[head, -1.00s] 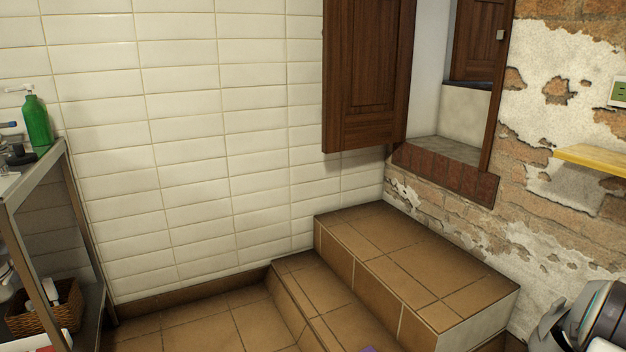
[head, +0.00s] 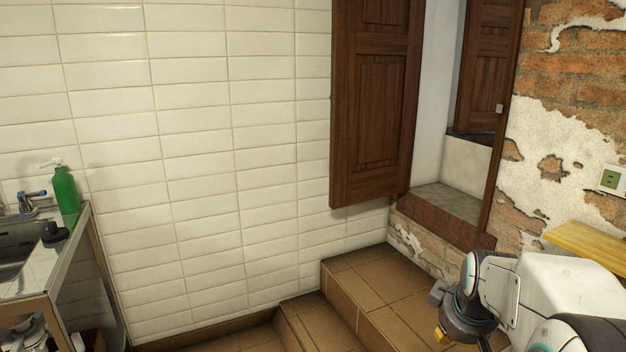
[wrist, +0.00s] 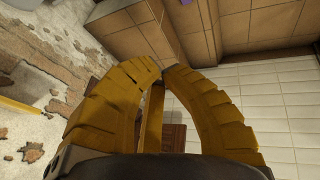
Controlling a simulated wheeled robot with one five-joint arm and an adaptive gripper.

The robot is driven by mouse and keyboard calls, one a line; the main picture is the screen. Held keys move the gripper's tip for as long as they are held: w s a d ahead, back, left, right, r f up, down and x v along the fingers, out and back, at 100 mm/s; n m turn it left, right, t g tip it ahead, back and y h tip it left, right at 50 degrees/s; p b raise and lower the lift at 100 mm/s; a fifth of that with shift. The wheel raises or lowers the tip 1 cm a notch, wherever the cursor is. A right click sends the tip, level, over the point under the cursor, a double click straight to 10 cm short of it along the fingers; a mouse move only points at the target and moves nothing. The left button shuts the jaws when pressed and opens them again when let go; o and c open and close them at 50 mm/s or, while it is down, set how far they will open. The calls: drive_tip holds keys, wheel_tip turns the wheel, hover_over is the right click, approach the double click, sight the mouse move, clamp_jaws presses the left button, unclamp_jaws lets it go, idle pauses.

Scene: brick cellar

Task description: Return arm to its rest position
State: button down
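My arm shows at the lower right of the head view, white and grey and folded close in front of the steps. A small bit of yellow on my gripper (head: 441,334) shows beneath the dark wrist; the rest of it is hidden. In the wrist view, the two curved yellow fingers of my gripper (wrist: 163,72) come together at their tips. I see nothing held between them, only the background through the gap.
Brown tiled steps (head: 372,290) stand by the wall, below a wooden shutter (head: 375,105). A yellow shelf (head: 590,243) juts out at right near my arm. At left, a counter (head: 75,262) carries a green bottle (head: 65,190). A purple thing (wrist: 183,2) shows at the wrist view's top edge.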

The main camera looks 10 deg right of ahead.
drive_tip(key=s+a+r+m+g+y+p, duration=0.1)
drive_tip(key=s+a+r+y+p, duration=0.1)
drive_tip(key=s+a+r+p, duration=1.2)
drive_tip(key=s+a, duration=0.2)
drive_tip(key=a, duration=0.1)
drive_tip(key=shift+s+a+r, duration=0.15)
drive_tip(key=shift+s+r, duration=0.05)
drive_tip(key=shift+r, duration=0.2)
